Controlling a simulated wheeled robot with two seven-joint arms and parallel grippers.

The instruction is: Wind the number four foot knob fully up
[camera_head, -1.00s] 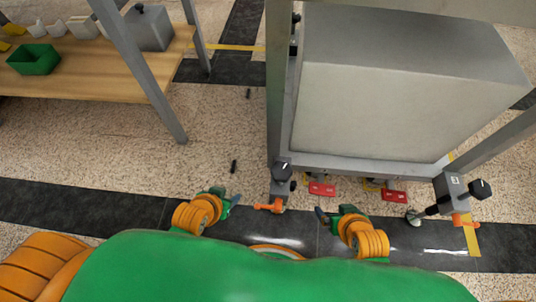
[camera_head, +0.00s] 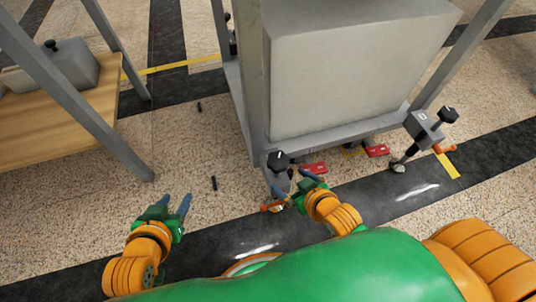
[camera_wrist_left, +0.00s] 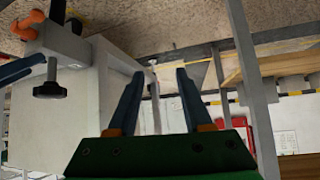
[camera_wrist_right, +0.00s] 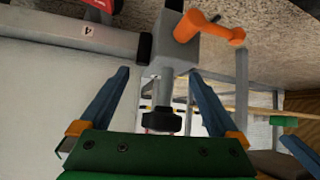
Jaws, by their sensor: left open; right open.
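The number four foot has a black knob (camera_head: 278,160) on a grey post at the stand's near left corner. In the right wrist view the knob (camera_wrist_right: 168,120) shows between my fingers, below a grey block with an orange lever (camera_wrist_right: 208,27) and a bar labelled 4 (camera_wrist_right: 87,29). My right gripper (camera_head: 293,182) is open, with its fingers beside this foot; I cannot tell whether they touch it. My left gripper (camera_head: 172,205) is open and empty, to the left of the foot. The left wrist view shows a black knob (camera_wrist_left: 48,90) off to its left side.
The large grey block (camera_head: 350,75) stands on a grey frame. Another foot (camera_head: 425,130) with a black knob is at the right corner. Red pads (camera_head: 314,168) lie below the frame. A wooden table (camera_head: 70,120) is at left. Speckled floor between is mostly clear.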

